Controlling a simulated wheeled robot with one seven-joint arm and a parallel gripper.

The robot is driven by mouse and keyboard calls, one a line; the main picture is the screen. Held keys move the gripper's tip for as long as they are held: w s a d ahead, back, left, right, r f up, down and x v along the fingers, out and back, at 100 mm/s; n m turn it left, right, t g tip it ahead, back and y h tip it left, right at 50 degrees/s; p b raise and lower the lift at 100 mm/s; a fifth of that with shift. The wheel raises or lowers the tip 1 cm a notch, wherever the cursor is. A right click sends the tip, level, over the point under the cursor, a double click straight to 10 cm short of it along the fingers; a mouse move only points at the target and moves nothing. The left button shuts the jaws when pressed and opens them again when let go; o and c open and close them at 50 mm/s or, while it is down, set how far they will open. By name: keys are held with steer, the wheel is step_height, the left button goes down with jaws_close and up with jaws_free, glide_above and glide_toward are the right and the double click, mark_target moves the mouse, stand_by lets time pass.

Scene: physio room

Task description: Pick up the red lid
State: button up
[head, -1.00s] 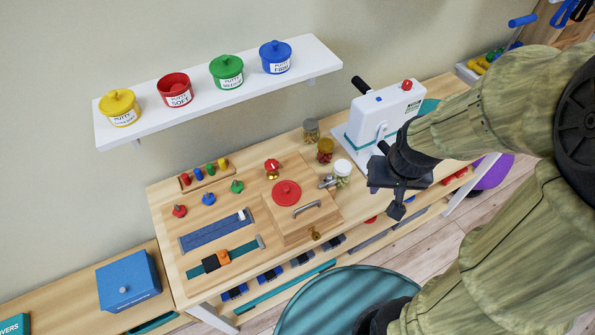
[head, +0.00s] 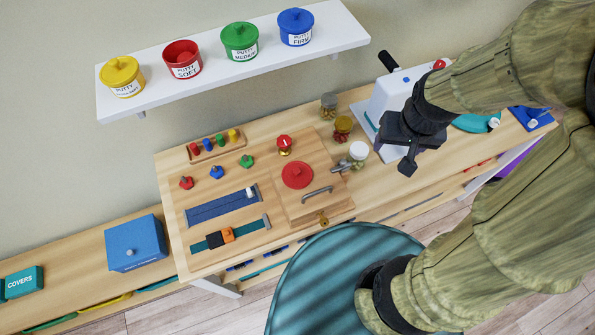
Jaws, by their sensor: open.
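A round red lid (head: 297,175) with a small knob lies flat on the raised wooden box at the right part of the activity board, just behind a grey handle (head: 318,194). My gripper (head: 408,165) hangs to the right of the lid, near the white machine, pointing down. It is open with nothing visible between its fingers, and the lid is clear of it.
The white shelf (head: 347,40) also holds yellow, green and blue pots. A red knob (head: 285,145) rises behind the lid. A teal round seat (head: 345,262) is in front of the table (head: 172,193).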

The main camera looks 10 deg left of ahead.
steer(key=o, duration=0.7)
steer(key=w+a+n, duration=0.1)
steer(key=a, duration=0.3)
steer(key=a+f+n+g, duration=0.1)
steer(key=a+n, duration=0.1)
steer(key=a, duration=0.2)
steer(key=w+a+f+n, duration=0.1)
steer(key=a, duration=0.3)
steer(key=shift+w+n+g+b, duration=0.3)
steer(key=shift+w+n+b, duration=0.05)
steer(key=shift+n+b, duration=0.05)
steer(key=shift+c, duration=0.2)
steer(key=n+g, duration=0.1)
steer(key=n, duration=0.2)
glide_above(295, 170)
steer(key=shift+w+f, duration=0.15)
steer(key=shift+f, duration=0.25)
step_height(295, 170, down, 11)
steer(key=shift+w+f, duration=0.1)
steer(key=shift+f, duration=0.45)
steer(key=shift+s+f, duration=0.1)
steer(key=shift+s, duration=0.1)
